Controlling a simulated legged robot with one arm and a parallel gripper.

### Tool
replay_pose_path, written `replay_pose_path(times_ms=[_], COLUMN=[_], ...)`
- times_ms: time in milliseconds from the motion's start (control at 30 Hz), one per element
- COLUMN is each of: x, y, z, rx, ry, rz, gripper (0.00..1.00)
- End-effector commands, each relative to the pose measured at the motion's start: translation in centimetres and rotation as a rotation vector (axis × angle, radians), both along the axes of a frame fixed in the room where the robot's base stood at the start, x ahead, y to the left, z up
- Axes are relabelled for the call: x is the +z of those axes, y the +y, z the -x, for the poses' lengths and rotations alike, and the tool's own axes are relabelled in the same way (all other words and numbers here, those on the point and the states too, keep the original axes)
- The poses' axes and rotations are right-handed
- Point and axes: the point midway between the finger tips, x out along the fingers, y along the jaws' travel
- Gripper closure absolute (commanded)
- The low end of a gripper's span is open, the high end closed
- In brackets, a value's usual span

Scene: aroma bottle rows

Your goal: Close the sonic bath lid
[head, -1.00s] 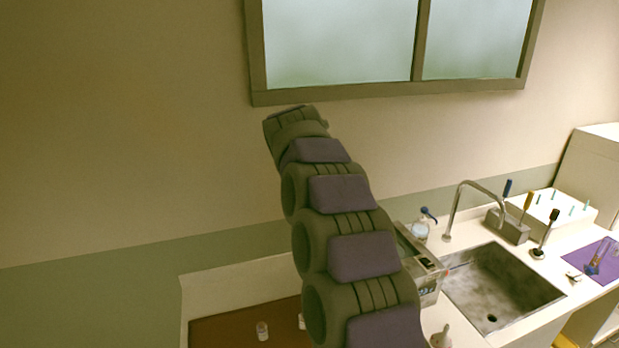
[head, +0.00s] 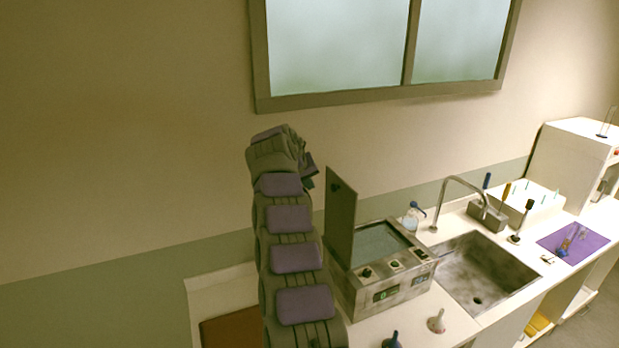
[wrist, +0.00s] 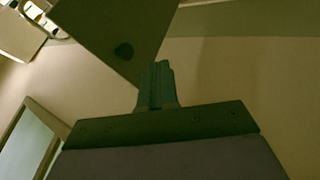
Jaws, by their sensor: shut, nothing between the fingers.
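The sonic bath (head: 385,285) is a metal box with dials and green displays on its front, standing on the counter left of the sink. Its lid (head: 341,218) is open and stands upright at the bath's left side, so the basin (head: 378,243) shows. The lid also fills the upper left of the wrist view (wrist: 95,30), with a dark round knob on it. My gripper (head: 309,176) is raised just left of the lid's top. In the wrist view my gripper's fingers (wrist: 158,72) are together and empty, close to the lid's edge. I cannot tell whether they touch it.
The sink (head: 482,270) with its curved faucet (head: 445,200) lies right of the bath. A blue-topped bottle (head: 412,217) stands behind the bath. Small flasks (head: 437,321) stand in front of it. The wall and window (head: 340,50) are behind.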

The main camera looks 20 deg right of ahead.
Motion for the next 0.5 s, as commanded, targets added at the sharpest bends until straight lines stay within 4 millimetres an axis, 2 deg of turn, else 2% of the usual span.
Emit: replay_pose_path(times_ms=[33,300,500], x=[-0.9,-4.2,-3.9], y=[-0.6,-2.9,-5.8], z=[-0.4,-2.0,-1.8], rx=[-0.001,-0.001,-0.002], ry=[0.003,0.000,-0.002], rz=[0.002,-0.001,-0.003], gripper=[1.00,1.00,1.00])
